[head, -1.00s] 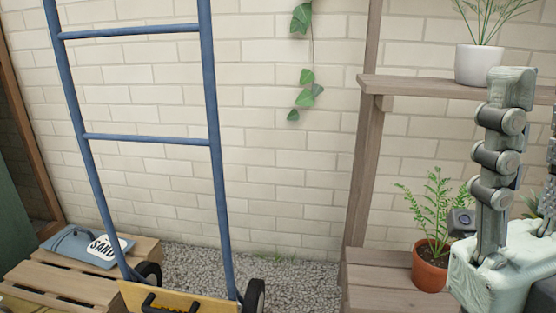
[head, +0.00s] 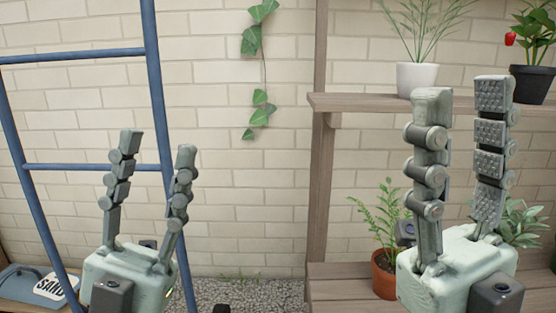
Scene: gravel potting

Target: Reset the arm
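My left gripper (head: 157,150) is at the lower left in the head view, fingers pointing up and apart, with nothing between them.
A wooden shelf (head: 350,103) holds a white pot (head: 417,79) and a black pot (head: 531,83). A terracotta pot (head: 383,276) stands on the lower level. Ivy (head: 259,110) hangs on the brick wall.

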